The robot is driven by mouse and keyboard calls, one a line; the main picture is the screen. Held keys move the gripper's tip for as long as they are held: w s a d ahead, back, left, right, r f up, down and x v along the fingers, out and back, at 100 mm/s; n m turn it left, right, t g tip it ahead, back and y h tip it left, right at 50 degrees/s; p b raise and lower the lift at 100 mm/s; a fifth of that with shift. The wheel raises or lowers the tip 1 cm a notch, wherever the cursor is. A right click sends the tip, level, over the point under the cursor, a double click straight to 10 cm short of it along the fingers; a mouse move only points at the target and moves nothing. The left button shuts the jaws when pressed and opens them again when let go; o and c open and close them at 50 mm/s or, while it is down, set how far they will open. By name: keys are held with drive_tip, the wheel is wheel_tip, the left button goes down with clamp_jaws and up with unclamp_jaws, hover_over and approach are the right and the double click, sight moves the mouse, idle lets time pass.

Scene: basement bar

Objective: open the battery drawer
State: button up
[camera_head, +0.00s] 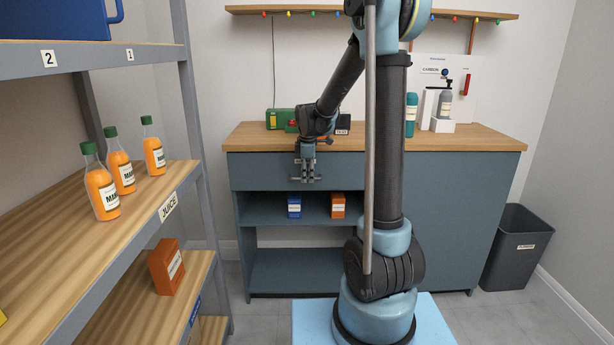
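A blue-grey drawer front (265,172) lies just under the wooden top of the cabinet, above its open shelves. I take it for the battery drawer, but no label on it can be read. It looks flush with the cabinet. My gripper (305,178) hangs down from my arm in front of the drawer front. Its body covers the middle of the drawer, so any handle is mostly hidden. I cannot tell whether the fingers are open or shut, or whether they touch the drawer.
The cabinet's wooden top (250,138) holds a green box (279,119), a teal bottle (411,115) and a gas-cylinder stand (441,118). A blue box (294,207) and an orange box (338,206) stand on the shelf below. A juice rack (150,215) is at left, a bin (516,248) at right.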

clamp_jaws()
drive_tip(key=shift+s, duration=0.15)
drive_tip(key=s, duration=2.1)
drive_tip(key=shift+s+a, duration=0.25)
drive_tip(key=shift+a, duration=0.15)
drive_tip(key=shift+o, duration=1.4)
unclamp_jaws()
drive_tip(key=shift+r, duration=0.15)
wheel_tip(320, 180, up, 11)
drive_tip(key=s, duration=0.2)
drive_tip(key=shift+r, duration=0.2)
